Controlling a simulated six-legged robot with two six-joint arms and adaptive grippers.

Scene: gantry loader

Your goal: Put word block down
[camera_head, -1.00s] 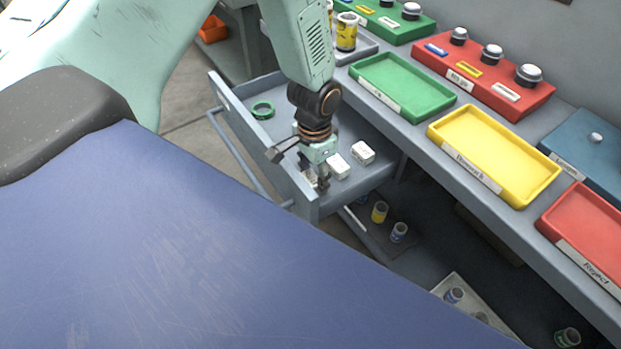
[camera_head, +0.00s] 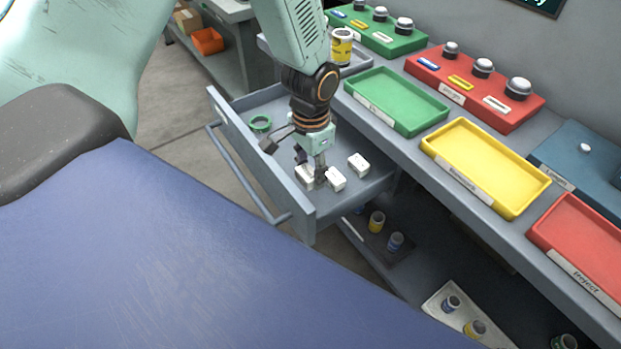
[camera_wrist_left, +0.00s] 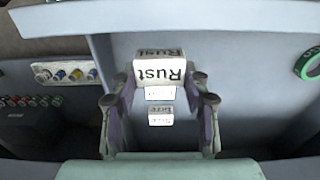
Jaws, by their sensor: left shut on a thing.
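My left gripper (camera_head: 311,174) reaches down into the open grey drawer (camera_head: 305,207). It is shut on a white word block (camera_head: 305,176), low in the drawer; I cannot tell whether the block touches the drawer floor. In the left wrist view, the block marked "Rust" (camera_wrist_left: 159,72) shows between the fingertips (camera_wrist_left: 159,97). Two other white blocks lie in the drawer to the right, one close by (camera_head: 336,179) and one farther back (camera_head: 359,164). Smaller white lettered faces show below "Rust" in the wrist view. My right gripper is not in view.
A green ring (camera_head: 260,124) lies at the drawer's far left. The bench on the right carries a green tray (camera_head: 396,105), a yellow tray (camera_head: 485,166) and a red tray (camera_head: 580,240). Cans (camera_head: 376,222) stand on the shelf below. Drawer floor near the ring is free.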

